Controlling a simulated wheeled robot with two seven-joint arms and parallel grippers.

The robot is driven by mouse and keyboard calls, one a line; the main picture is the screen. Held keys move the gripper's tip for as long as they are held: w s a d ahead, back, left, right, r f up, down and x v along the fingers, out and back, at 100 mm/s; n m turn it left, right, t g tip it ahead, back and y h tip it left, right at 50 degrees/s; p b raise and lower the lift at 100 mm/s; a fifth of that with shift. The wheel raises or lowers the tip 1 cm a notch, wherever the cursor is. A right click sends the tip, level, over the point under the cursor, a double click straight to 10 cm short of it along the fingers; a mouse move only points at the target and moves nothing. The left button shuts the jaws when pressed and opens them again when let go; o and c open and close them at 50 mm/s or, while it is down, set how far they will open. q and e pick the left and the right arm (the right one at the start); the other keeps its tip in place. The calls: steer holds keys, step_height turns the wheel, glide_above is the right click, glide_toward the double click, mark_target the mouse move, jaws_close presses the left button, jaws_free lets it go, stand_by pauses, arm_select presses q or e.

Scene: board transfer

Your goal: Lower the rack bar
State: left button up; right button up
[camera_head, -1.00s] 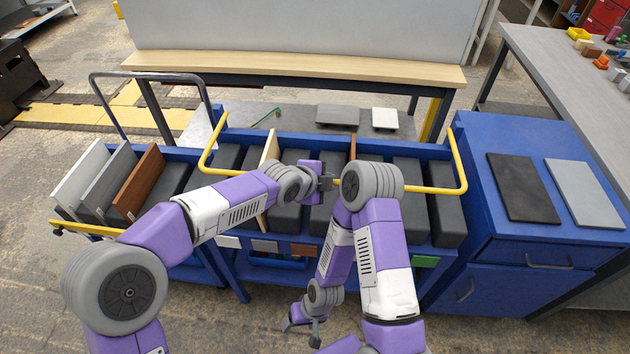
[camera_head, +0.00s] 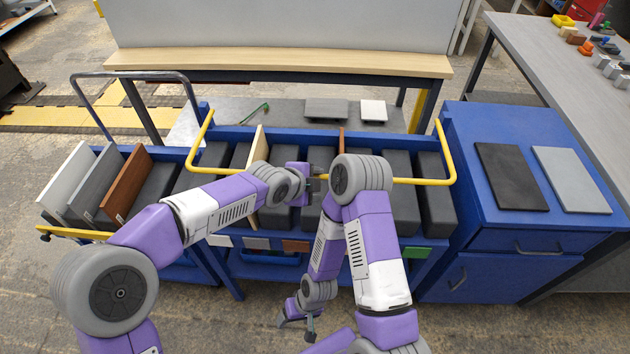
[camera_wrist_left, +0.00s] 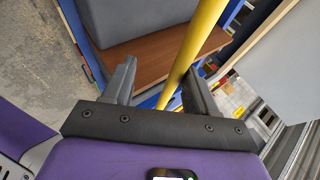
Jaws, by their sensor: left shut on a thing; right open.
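The rack bar (camera_head: 418,181) is a yellow U-shaped tube across the front of a blue rack (camera_head: 415,240), joined to it at both sides. My left gripper (camera_head: 312,172) is at the middle of the bar, partly hidden by my right arm. In the left wrist view the yellow bar (camera_wrist_left: 196,45) runs between the fingers of my left gripper (camera_wrist_left: 155,82), which is shut on it. My right gripper (camera_head: 298,324) is open and empty, low in front of the rack, pointing down.
The rack holds several dark boards, a pale board (camera_head: 256,150) and a brown one. A blue cart (camera_head: 85,236) with boards stands at the left. A blue cabinet (camera_head: 530,225) with two flat panels stands at the right. A wooden-topped bench (camera_head: 280,62) is behind.

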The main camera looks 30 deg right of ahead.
arm_select(q)
steer(key=p+v, duration=0.1)
steer(key=v, duration=0.6)
steer(key=shift+p, duration=0.4)
steer(key=shift+s+a+r, duration=0.1)
steer(key=shift+a, duration=0.05)
